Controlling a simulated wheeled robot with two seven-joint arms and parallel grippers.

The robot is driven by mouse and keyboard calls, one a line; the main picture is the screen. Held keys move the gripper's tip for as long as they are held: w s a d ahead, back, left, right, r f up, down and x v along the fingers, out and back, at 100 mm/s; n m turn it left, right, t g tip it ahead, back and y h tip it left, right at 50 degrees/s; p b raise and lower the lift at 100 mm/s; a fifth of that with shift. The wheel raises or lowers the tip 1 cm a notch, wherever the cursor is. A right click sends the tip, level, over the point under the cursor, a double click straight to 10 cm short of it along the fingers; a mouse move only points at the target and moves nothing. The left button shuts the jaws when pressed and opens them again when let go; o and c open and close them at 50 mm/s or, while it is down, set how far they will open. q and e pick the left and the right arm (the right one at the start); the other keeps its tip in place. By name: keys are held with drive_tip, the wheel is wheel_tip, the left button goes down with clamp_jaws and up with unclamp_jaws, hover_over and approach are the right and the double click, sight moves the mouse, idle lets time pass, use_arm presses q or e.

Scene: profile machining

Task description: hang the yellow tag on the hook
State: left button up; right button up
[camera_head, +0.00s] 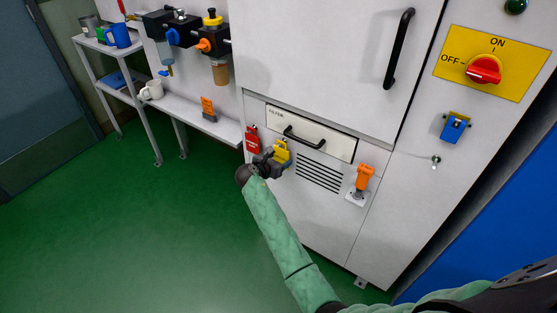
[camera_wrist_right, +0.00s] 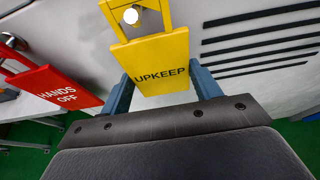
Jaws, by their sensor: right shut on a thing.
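The yellow tag (camera_head: 281,151) is at the lower left of the white cabinet front, below the drawer. In the right wrist view the tag (camera_wrist_right: 161,63) reads "UPKEEP" and is upright, slightly tilted. My right gripper (camera_head: 274,163) is shut on its lower part, one finger of the gripper (camera_wrist_right: 161,88) on each side. The round white end of the hook (camera_wrist_right: 131,16) shows inside the tag's yellow loop. I cannot tell whether the loop rests on the hook. My left gripper is not in view.
A red tag (camera_head: 252,139), reading "HANDS OFF" in the wrist view (camera_wrist_right: 59,88), hangs just left of the yellow tag. Right of it are a vent (camera_head: 319,173) and an orange device (camera_head: 364,178). The drawer handle (camera_head: 303,138) juts out above. The green floor at left is clear.

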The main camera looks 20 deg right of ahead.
drive_tip(key=shift+f, duration=0.1)
idle(0.3)
drive_tip(key=o, duration=1)
drive_tip(key=shift+o, duration=0.2)
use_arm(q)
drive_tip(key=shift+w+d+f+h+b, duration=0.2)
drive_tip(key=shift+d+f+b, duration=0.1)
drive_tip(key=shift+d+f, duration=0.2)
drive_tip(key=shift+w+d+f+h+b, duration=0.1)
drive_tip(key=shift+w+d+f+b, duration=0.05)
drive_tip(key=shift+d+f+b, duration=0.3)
use_arm(e)
drive_tip(key=v, duration=0.7)
drive_tip(key=shift+s+a, duration=0.25)
drive_tip(key=shift+a, duration=0.05)
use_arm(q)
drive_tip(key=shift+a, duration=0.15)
